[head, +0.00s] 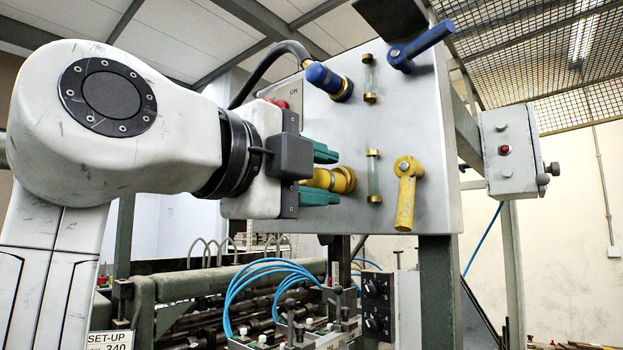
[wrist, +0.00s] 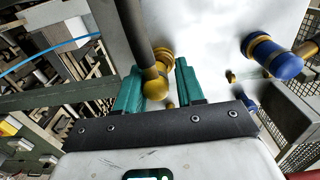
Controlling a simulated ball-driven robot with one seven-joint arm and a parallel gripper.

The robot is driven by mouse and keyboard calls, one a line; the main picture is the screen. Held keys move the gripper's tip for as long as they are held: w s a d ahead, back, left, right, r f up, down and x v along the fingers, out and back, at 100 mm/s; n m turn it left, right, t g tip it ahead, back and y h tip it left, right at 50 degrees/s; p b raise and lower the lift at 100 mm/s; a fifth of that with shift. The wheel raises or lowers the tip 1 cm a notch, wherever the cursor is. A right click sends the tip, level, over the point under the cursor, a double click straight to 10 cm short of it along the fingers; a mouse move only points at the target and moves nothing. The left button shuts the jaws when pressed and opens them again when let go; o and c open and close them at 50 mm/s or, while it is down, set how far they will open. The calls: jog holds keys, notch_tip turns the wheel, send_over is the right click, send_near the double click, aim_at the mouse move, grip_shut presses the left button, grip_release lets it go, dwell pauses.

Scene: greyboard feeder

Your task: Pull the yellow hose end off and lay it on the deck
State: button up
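The yellow hose end (head: 320,179) sits on a brass-coloured port on the upright grey panel (head: 433,150). My gripper (head: 322,174) has its green fingers above and below the hose end in the head view. In the wrist view the hose end (wrist: 156,86) lies between the fingers of my gripper (wrist: 160,85), with a visible gap on the right side; the gripper looks open around it. A dark hose (wrist: 133,25) runs from the hose end across the wrist view. The hose end's rear is partly hidden by the gripper in the head view. I cannot make out the deck for certain.
A blue hose end (head: 326,79) with a black hose sits above on the panel. A blue lever (head: 420,46), a yellow lever (head: 407,190) and sight glasses (head: 374,175) stick out nearby. Below are looped blue hoses (head: 262,280) and machinery. A switch box (head: 510,150) stands right.

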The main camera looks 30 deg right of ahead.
grip_shut()
jog(key=shift+a, duration=0.15)
jog(key=shift+p+v, duration=0.3)
jog(key=shift+v, duration=2.5)
jog(key=shift+s, duration=0.1)
